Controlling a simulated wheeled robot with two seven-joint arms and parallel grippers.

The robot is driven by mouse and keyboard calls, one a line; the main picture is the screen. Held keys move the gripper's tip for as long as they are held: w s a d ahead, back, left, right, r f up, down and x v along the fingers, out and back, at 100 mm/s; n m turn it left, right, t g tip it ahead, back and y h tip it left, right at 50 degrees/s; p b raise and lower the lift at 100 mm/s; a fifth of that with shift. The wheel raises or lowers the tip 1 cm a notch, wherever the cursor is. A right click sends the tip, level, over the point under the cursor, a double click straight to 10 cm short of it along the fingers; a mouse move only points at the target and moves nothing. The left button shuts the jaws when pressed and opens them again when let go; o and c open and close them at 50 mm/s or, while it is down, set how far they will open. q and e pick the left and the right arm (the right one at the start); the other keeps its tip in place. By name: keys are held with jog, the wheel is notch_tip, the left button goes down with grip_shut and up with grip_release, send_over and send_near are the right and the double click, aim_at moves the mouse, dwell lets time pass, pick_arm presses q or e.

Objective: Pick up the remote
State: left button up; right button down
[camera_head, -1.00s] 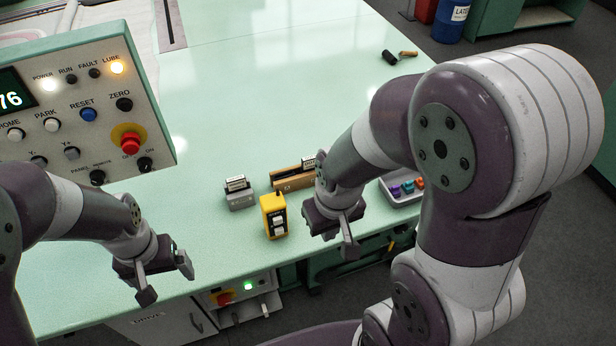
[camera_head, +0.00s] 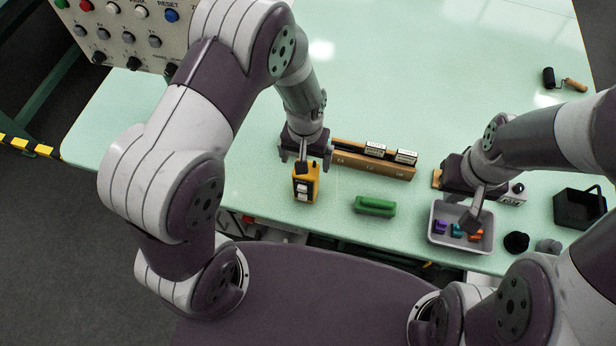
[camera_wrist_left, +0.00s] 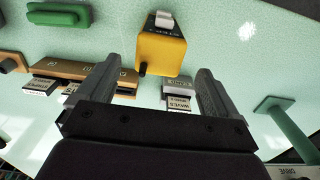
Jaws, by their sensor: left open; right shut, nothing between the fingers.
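The remote (camera_head: 305,184) is a yellow box with white buttons, standing on the pale green table near its front edge. My left gripper (camera_head: 304,160) is just behind it in the head view, open and empty. In the left wrist view the remote (camera_wrist_left: 161,50) shows beyond and between the two spread fingers, apart from both. Part of its top is hidden by the gripper in the head view. My right gripper (camera_head: 474,219) is shut and empty, over the grey tray at the right.
A wooden rack (camera_head: 375,164) with labelled blocks stands right of the left gripper. A green handle-like piece (camera_head: 375,206) lies right of the remote. The table's back middle is clear.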

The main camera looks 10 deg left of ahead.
aim_at(306, 183)
pick_arm(q)
jog(key=f, duration=0.1)
jog(key=f+p, duration=0.1)
jog(key=f, duration=0.2)
jog(key=shift+s+d+f, duration=0.1)
jog(key=shift+s+d, duration=0.05)
jog(key=shift+s, duration=0.15)
jog(key=shift+a+f, duration=0.25)
jog(key=shift+f, duration=0.15)
jog(key=shift+d, duration=0.15)
jog(key=c, duration=1.4)
jog(key=shift+c, duration=1.4)
jog(key=shift+r, duration=0.15)
